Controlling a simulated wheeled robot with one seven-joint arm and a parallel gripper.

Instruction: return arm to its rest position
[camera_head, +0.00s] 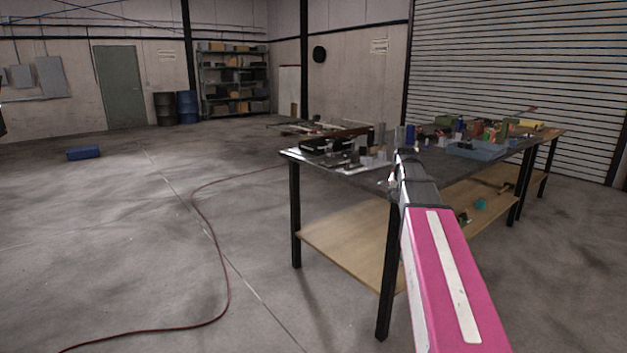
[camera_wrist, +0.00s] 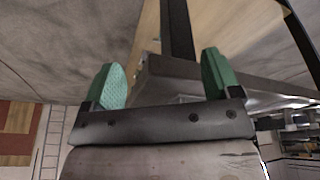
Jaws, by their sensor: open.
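My arm (camera_head: 445,275), pink with a white stripe, reaches up from the bottom right of the head view. Its dark wrist end (camera_head: 412,175) overlaps the workbench's near side in the picture. My gripper (camera_wrist: 163,78) shows in the wrist view with two green fingers spread wide apart. Nothing is between the fingertips. Behind them are a dark table edge, a black leg and a wooden shelf. In the head view the fingers are too small and hidden to make out.
The workbench (camera_head: 292,152) carries many small parts and a blue tray (camera_head: 478,151). Its wooden lower shelf (camera_head: 345,238) holds a few items. A red hose (camera_head: 229,280) crosses the floor at left. A blue box (camera_head: 83,153) lies farther back. The left floor is mostly clear.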

